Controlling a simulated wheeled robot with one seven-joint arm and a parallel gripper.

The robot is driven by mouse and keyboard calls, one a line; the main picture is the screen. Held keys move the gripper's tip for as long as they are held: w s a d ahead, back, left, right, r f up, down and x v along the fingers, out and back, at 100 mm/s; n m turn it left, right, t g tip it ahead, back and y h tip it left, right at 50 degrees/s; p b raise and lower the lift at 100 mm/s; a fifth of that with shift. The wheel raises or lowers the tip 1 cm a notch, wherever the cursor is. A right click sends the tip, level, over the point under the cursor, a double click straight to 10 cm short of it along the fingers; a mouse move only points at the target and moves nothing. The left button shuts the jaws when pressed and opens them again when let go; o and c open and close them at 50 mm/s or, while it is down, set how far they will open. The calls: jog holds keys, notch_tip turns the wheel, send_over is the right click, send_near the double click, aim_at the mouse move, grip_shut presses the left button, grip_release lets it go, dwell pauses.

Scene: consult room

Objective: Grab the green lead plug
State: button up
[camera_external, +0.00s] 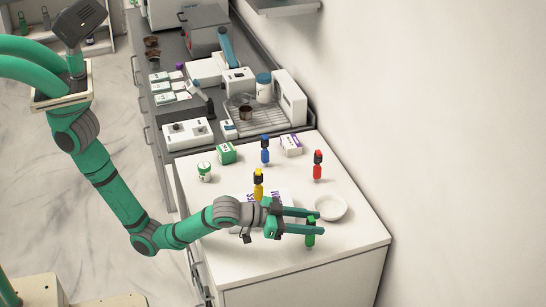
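The green lead plug (310,241) stands upright near the front of the white counter top, below and at the fingers of my gripper (321,221). My gripper reaches in from the left with its two fingers apart. The near finger overlaps the upper part of the green plug, so I cannot tell whether the plug is between the fingers or touching one. A yellow plug (258,176), a blue plug (265,156) and a red plug (317,172) stand upright farther back on the counter.
A white bowl (330,215) sits just right of my gripper. A white printed box or sheet (284,197) lies partly behind my wrist. A green box (226,153), a small jar (205,175) and a white box (291,146) stand farther back. The counter's front right (355,243) is clear.

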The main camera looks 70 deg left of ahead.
grip_shut()
jog(key=shift+r, duration=0.15)
